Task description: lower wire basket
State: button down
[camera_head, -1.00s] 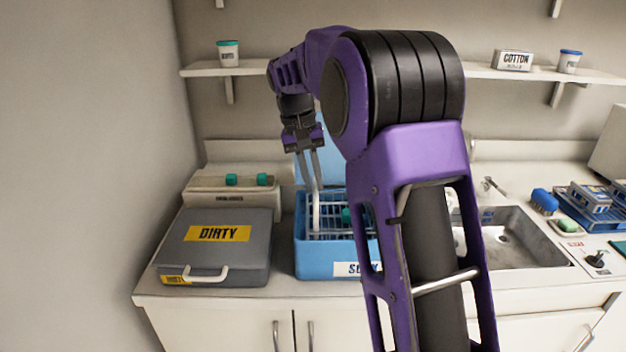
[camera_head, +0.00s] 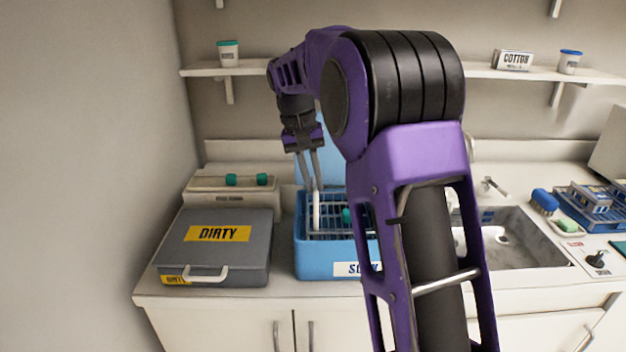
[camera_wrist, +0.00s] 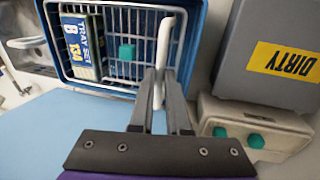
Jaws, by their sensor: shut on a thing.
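The wire basket (camera_head: 336,234) sits inside the blue tub (camera_head: 322,262) labelled in black on white. It also shows in the wrist view (camera_wrist: 117,50), with its wires inside the tub's rim. A white handle (camera_wrist: 164,45) rises at one side of the basket. My gripper (camera_head: 314,188) points down over the tub, and in the wrist view my fingertips (camera_wrist: 160,82) are shut on the handle. A blue and yellow box (camera_wrist: 84,45) and a green-teal block (camera_wrist: 127,51) are in the basket. The basket's underside is hidden by the tub wall.
A grey case marked DIRTY (camera_head: 222,252) stands left of the tub. Behind it is a cream unit with teal knobs (camera_head: 231,199). A blue lid (camera_head: 308,165) stands behind the tub. A sink (camera_head: 520,240) is to the right. My arm hides the tub's right side.

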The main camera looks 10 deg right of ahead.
notch_tip(320, 180, down, 8)
jog(key=b, duration=0.2)
jog(key=shift+s+b, duration=0.1)
jog(key=shift+b, duration=0.2)
jog(key=c, duration=0.9)
grip_release()
jog(key=a+r+p, duration=0.1)
jog(key=r, duration=0.4)
jog(key=a+r+p, duration=0.1)
jog(key=r, duration=0.5)
jog(key=w+a+r+p, duration=0.1)
jog(key=r, duration=0.5)
jog(key=shift+a+p, duration=0.15)
jog(key=shift+p, duration=0.2)
jog(key=shift+r, duration=0.1)
